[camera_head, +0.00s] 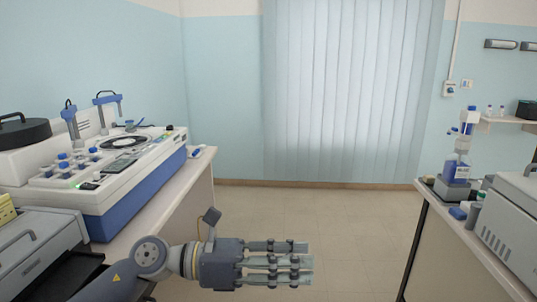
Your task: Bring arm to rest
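My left arm comes in from the lower left, in front of the left bench. My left gripper (292,263) points to the right over the open floor between the two benches. Its fingers are straight and extended side by side, and it looks open. Nothing shows between the fingers. My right gripper is not in view.
The left bench (195,178) holds a white and blue staining machine (150,170) and a grey device (38,250), close to my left arm. The tiled floor (330,215) between is clear.

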